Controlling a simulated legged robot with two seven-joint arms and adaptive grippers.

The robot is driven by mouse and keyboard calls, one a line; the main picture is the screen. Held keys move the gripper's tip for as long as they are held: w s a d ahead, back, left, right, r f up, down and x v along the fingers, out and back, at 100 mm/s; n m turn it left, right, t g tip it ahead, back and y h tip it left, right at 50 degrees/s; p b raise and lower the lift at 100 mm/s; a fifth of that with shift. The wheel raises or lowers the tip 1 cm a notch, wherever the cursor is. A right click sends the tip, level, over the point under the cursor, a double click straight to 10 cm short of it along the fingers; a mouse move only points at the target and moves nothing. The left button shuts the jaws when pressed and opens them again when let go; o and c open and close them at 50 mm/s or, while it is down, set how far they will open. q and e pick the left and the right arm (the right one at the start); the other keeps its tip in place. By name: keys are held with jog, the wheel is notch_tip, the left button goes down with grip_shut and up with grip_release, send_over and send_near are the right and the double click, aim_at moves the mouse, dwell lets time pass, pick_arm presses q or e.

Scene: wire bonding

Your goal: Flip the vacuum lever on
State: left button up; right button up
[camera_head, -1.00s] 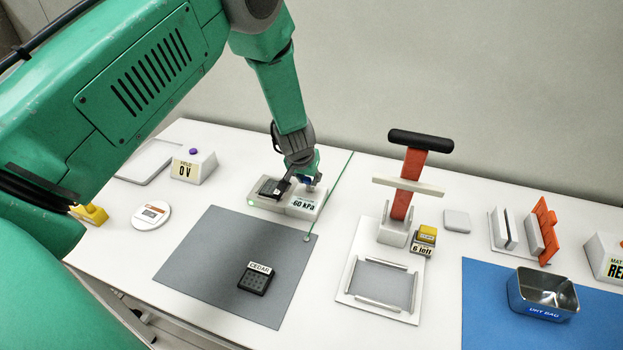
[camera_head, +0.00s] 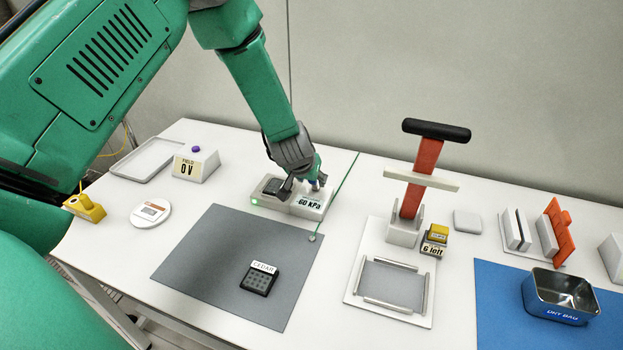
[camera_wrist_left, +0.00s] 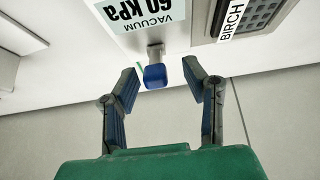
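The vacuum box (camera_head: 283,210) stands near the back of the table, with a label reading -60 kPa and a green light at its left end. Its lever has a blue knob (camera_wrist_left: 155,76) on a short metal stem. My left gripper (camera_head: 303,188) is over the box at the lever. In the left wrist view its two fingers (camera_wrist_left: 166,84) are apart on either side of the knob, with gaps showing. The lever is mostly hidden behind the fingers in the head view. My right gripper is not in view.
A dark chip tray marked BIRCH (camera_wrist_left: 247,17) sits on the box beside the lever. A CEDAR tray (camera_head: 259,280) lies on the grey mat (camera_head: 215,265). A red-handled press (camera_head: 420,178) stands to the right. A field box (camera_head: 196,165) stands to the left.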

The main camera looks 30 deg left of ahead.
pick_arm(q)
jog(key=shift+d+r, duration=0.1)
jog(key=v, duration=1.1)
jog(key=shift+s+r, duration=0.2)
jog(key=shift+r, duration=0.05)
